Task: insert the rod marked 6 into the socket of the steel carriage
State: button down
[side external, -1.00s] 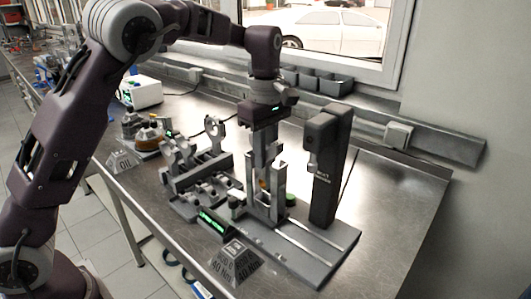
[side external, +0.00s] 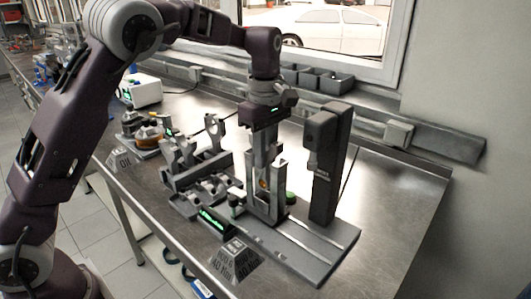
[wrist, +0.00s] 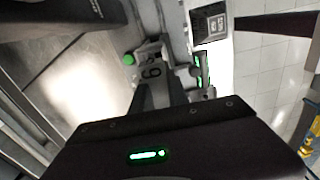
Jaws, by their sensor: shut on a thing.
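My gripper (side external: 264,152) points down over the steel carriage (side external: 279,190), an upright grey fixture on the bench plate. It is shut on the rod marked 6 (wrist: 152,73), whose dark number shows in the wrist view. In the side view the fingers and rod reach down between the carriage's uprights, and an orange spot shows low between them. The rod's lower end and the socket are hidden, so I cannot tell how deep the rod sits.
A tall dark press column (side external: 326,165) stands close to the right of the carriage. A grey rack with brackets (side external: 190,165) is at its left. A small green-lit display (side external: 212,219) and a marked block (side external: 235,262) sit in front. The bench at the right is clear.

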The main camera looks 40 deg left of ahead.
jog(key=shift+f, duration=1)
dwell(0.4)
jog(key=c, duration=1.2)
grip_release()
jog(key=o, duration=0.4)
jog(key=shift+r, duration=3.2)
